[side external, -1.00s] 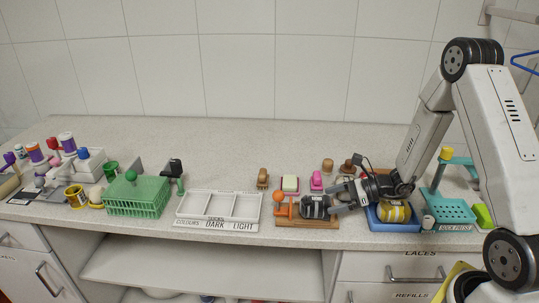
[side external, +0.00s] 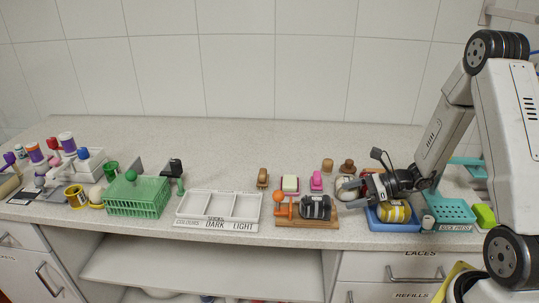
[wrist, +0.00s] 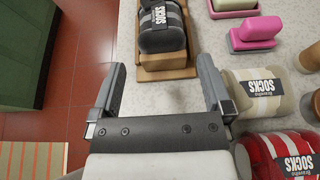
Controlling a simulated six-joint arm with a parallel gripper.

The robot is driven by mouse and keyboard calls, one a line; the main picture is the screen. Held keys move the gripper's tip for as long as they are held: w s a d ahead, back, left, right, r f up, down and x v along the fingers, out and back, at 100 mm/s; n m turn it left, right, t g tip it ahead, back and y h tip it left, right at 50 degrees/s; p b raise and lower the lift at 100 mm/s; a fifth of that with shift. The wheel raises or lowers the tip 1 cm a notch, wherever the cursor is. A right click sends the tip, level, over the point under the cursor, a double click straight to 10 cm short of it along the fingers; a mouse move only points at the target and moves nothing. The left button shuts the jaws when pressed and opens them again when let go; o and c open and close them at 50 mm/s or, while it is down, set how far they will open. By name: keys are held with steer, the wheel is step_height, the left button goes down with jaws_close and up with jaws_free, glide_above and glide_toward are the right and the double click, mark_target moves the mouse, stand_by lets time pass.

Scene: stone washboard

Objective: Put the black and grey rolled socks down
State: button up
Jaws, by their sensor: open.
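The black and grey rolled socks (side external: 315,207) lie on a wooden board (side external: 293,221) with an orange knob at its left end. They also show in the wrist view (wrist: 161,27), with a dark "SOCKS" label facing up. My gripper (side external: 350,196) is to the right of the socks and apart from them. Nothing is held.
Cream rolled socks (wrist: 258,90) and red striped socks (wrist: 285,150) lie close to the right finger. Yellow striped socks (side external: 393,212) sit in a blue tray (side external: 378,226). A white three-part tray (side external: 190,216) stands left of the board.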

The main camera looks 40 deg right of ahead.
steer(key=s+a+n+g, duration=0.1)
steer(key=a+n+g, duration=0.1)
steer(key=s+a+n+g, duration=0.1)
steer(key=a+n+g, duration=0.1)
steer(key=s+a+n+g, duration=0.1)
steer(key=a+n, duration=0.1)
steer(key=shift+s+a+r+n+g, duration=0.1)
steer(key=shift+s+a+n+g, duration=0.2)
steer(key=shift+s+a+g, duration=0.1)
steer(key=s+a+r+n+h, duration=0.2)
steer(key=n+h, duration=0.2)
steer(key=n, duration=0.6)
steer(key=s+a+r+n+g+h, duration=0.1)
steer(key=n+h, duration=0.4)
steer(key=n, duration=0.5)
steer(key=shift+s+a+r+h, duration=0.3)
steer(key=shift+s+a+r, duration=0.2)
steer(key=shift+a+r, duration=0.3)
steer(key=shift+f, duration=0.1)
steer(key=n+y, duration=0.3)
steer(key=n, duration=0.5)
glide_above(327, 200)
steer(key=s+a, duration=0.1)
steer(key=s, duration=0.1)
steer(key=shift+w+a+f, duration=0.1)
steer(key=shift+a+f, duration=0.05)
steer(key=shift+f, duration=0.1)
steer(key=shift+w+d+n, duration=0.6)
steer(key=shift+w+n, duration=0.1)
steer(key=shift+w, duration=0.1)
